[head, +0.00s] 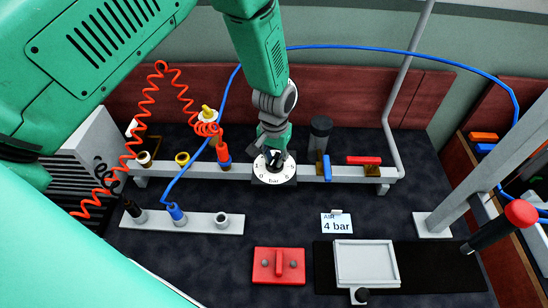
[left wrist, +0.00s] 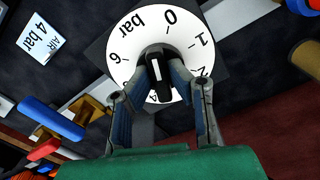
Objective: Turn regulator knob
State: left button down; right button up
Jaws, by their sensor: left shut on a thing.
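The regulator has a white round dial (head: 273,175) with numbers and the word "bar", on a dark square base on the grey rail. In the left wrist view the dial (left wrist: 150,37) shows a black knob (left wrist: 155,66) at its middle with a white pointer line. My left gripper (head: 274,158) reaches down onto the knob from above. In the left wrist view its two fingers (left wrist: 165,76) are on either side of the knob, shut on it. They hide part of the dial's lower numbers. A white card reading "AIR 4 bar" (head: 337,224) lies to the right in front. My right gripper is not in view.
Red and blue valve handles (head: 363,160) (head: 326,168) stand right of the dial on the rail (head: 205,170). An orange coiled hose (head: 147,113) hangs at left. A blue hose (head: 430,60) arches behind. A red block (head: 279,281) and white tray (head: 366,263) lie in front.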

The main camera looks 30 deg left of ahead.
aim_at(276, 158)
pick_arm(q)
jog(key=shift+w+r, duration=0.15)
jog(key=shift+w, duration=0.25)
jog(key=c, duration=1.7)
grip_release()
jog(key=shift+c, duration=0.2)
jog(key=shift+o, duration=1)
notch_tip(276, 158, up, 12)
jog(key=shift+f, duration=0.2)
